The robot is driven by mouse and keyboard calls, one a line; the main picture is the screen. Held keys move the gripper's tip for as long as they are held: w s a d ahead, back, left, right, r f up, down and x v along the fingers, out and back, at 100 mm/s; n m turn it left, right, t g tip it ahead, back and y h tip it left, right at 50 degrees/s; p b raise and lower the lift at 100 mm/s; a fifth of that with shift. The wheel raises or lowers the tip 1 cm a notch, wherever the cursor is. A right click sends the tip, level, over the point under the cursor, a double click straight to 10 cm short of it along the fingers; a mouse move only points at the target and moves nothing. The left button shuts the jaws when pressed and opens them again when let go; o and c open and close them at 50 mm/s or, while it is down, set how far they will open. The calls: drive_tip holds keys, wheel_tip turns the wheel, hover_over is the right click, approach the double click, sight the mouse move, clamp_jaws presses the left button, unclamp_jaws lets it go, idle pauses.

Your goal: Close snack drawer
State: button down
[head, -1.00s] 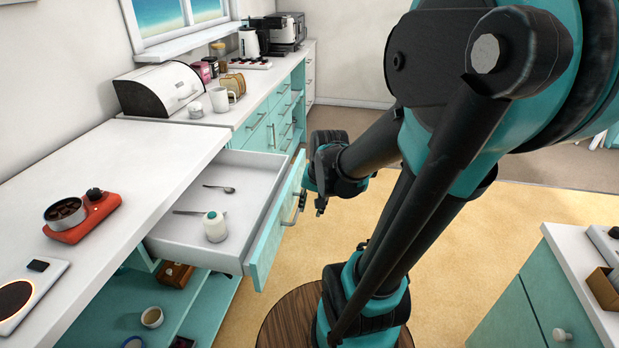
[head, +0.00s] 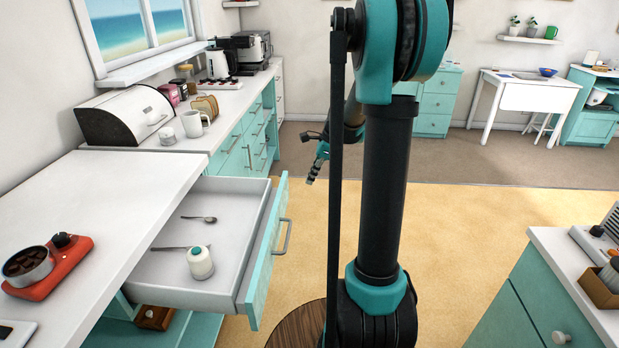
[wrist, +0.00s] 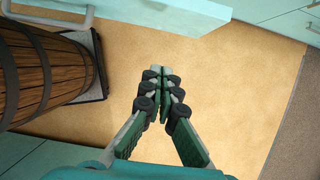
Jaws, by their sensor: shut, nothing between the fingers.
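The drawer (head: 235,215) is pulled out from under the white counter, open to the right. Its teal front has a grey bar handle (head: 283,237). A spoon (head: 199,219), another thin utensil and a white jar with a teal top (head: 200,263) are inside. My gripper (head: 314,172) is beyond the handle, up and to its right in the head view, apart from it. In the wrist view my gripper (wrist: 164,77) has its fingertips together, empty, above the floor. The drawer front (wrist: 175,12) and part of its handle (wrist: 52,14) show at the top there.
The white counter (head: 110,200) holds a red scale-like device with a bowl (head: 50,265), and a bread box (head: 125,115) stands farther back. Another counter (head: 560,250) stands at the lower right. Yellow floor (head: 460,230) between the counters is clear.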

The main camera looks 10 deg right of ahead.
drive_tip(key=w+a+f, duration=0.2)
drive_tip(key=a+f, duration=0.4)
drive_tip(key=shift+a+f, duration=0.2)
drive_tip(key=shift+f, duration=0.15)
hover_over(206, 201)
drive_tip(key=shift+s+d, duration=0.15)
drive_tip(key=shift+s, duration=0.05)
idle(0.5)
drive_tip(key=shift+r, duration=0.1)
